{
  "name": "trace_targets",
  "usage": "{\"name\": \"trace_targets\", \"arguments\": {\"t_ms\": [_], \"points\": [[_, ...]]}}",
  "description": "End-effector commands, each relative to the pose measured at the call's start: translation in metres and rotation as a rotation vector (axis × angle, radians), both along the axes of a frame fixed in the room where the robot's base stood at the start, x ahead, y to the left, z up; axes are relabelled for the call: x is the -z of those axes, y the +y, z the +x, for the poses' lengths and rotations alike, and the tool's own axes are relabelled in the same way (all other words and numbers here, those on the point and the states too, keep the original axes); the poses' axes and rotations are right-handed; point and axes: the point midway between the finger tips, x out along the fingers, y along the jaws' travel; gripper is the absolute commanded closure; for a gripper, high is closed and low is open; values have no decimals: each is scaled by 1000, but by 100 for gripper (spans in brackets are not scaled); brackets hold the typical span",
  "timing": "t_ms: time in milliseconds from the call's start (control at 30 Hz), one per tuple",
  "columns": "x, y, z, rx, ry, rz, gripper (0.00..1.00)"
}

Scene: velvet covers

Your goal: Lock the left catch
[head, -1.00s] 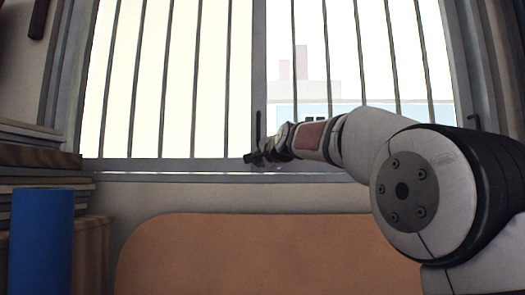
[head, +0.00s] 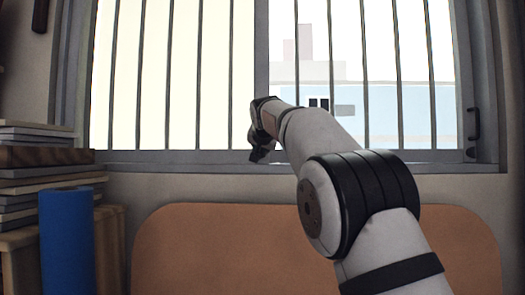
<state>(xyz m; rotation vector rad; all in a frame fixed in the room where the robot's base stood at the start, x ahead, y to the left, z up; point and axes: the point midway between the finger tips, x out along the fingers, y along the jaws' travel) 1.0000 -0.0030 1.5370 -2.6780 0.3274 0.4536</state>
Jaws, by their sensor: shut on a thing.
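My gripper (head: 258,155) is at the foot of the window's middle upright (head: 261,55), just above the sill. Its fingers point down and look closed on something. In the earlier head view a dark upright handle, which I take to be the left catch, shows on this upright. My gripper and wrist now cover that spot, so the catch and its position are hidden. A similar dark handle (head: 474,124) is on the window's right frame.
Vertical bars stand behind the panes. An orange-brown rounded panel (head: 200,245) is below the sill (head: 190,157). A blue cylinder (head: 67,240) and a stack of boards (head: 45,157) stand at the left. My arm crosses the lower right.

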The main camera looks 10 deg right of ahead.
Motion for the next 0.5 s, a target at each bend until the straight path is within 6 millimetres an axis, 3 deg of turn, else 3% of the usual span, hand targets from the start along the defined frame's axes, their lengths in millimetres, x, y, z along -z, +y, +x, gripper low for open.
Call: {"name": "trace_targets", "arguments": {"t_ms": [500], "points": [[1,3,1,-1,102,-304,100]]}}
